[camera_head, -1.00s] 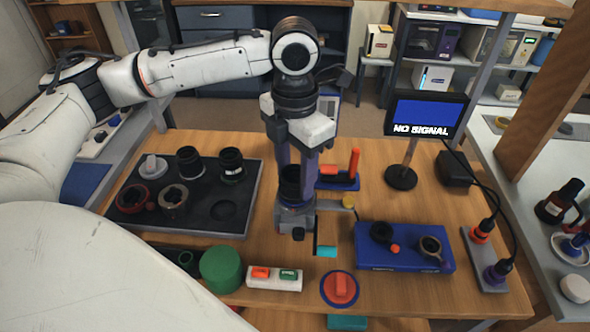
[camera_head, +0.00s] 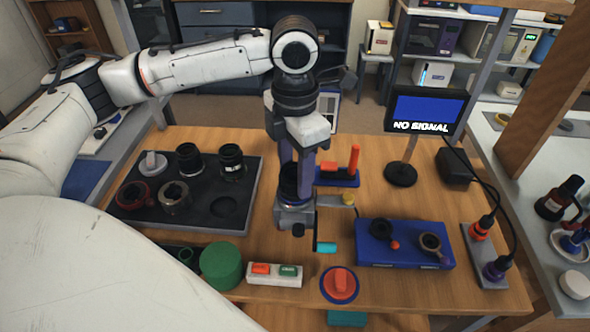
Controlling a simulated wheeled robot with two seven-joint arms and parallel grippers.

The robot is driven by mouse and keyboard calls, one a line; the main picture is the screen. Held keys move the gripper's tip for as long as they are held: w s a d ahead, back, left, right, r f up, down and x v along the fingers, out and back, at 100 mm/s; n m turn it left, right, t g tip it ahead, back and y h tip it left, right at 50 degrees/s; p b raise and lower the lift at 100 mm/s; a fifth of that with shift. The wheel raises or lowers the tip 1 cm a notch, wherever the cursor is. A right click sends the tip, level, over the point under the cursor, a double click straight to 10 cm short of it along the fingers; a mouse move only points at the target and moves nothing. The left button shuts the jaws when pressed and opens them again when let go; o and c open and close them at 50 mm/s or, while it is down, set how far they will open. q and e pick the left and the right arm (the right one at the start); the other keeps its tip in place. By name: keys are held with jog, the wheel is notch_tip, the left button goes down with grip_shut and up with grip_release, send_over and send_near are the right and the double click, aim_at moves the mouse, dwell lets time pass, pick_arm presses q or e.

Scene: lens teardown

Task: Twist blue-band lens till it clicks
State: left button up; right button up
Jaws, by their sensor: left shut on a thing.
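My left gripper (camera_head: 297,178) points straight down at the middle of the table. Its fingers are shut on the dark blue-band lens (camera_head: 289,187), which stands upright in a grey mount fixture (camera_head: 295,215). A bluish ring shows low on the lens, near the fixture's top. The fingers hide much of the lens, and I cannot tell how it is seated. A crank with a teal handle (camera_head: 327,247) hangs at the fixture's front right. My right gripper is not in view.
A black tray (camera_head: 255,185) with several lens parts lies left. A blue tray (camera_head: 375,258) with two parts lies right. A monitor (camera_head: 427,111) reads "NO SIGNAL". A green cylinder (camera_head: 221,266), a button box (camera_head: 274,273) and a red-blue dial (camera_head: 340,285) line the front.

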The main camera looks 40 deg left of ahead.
aim_at(295, 172)
pick_arm(q)
jog(key=shift+m, duration=0.5)
jog(key=m, duration=0.2)
jog(key=shift+m, duration=0.3)
jog(key=o, duration=1.3)
notch_tip(295, 172, up, 10)
jog(key=shift+r, duration=0.2)
jog(key=shift+s+f, duration=0.1)
